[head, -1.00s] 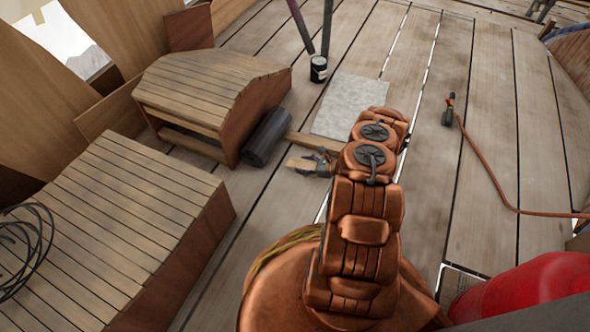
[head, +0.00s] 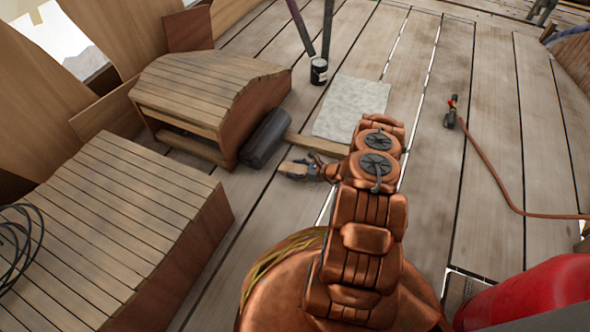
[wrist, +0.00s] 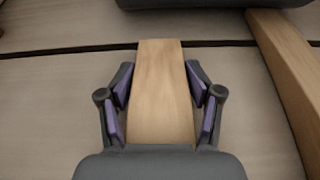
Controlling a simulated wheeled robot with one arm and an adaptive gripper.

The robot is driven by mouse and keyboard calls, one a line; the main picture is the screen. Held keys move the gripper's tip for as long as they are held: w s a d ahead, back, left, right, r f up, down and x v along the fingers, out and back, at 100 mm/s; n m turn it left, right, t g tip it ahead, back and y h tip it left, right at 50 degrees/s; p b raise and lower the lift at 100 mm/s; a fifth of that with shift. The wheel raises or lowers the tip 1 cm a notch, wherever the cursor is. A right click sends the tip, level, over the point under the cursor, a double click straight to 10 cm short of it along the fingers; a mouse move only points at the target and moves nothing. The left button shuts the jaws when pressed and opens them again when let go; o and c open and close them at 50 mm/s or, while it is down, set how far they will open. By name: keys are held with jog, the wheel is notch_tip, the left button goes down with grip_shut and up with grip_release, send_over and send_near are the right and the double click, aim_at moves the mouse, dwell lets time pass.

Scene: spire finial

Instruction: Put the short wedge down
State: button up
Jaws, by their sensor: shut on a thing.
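The short wedge (wrist: 160,95) is a pale, plain wooden piece between the purple-padded fingers of my gripper (wrist: 160,88) in the wrist view. My gripper is shut on it, and its far end sticks out past the fingertips. The wedge's near end is hidden by the gripper body. In the head view my gripper (head: 300,171) is low over the deck planks, left of my arm, with the wedge (head: 289,167) small and pale there. I cannot tell whether the wedge touches the deck.
A longer timber (head: 318,147) lies just beyond, and to the right in the wrist view (wrist: 285,75). A dark roll (head: 266,138) lies by the slatted wooden bench (head: 205,90). A grey mat (head: 352,108) lies further back.

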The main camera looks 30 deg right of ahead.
jog(key=shift+f, duration=0.15)
jog(key=o, duration=1.2)
jog(key=shift+o, duration=0.2)
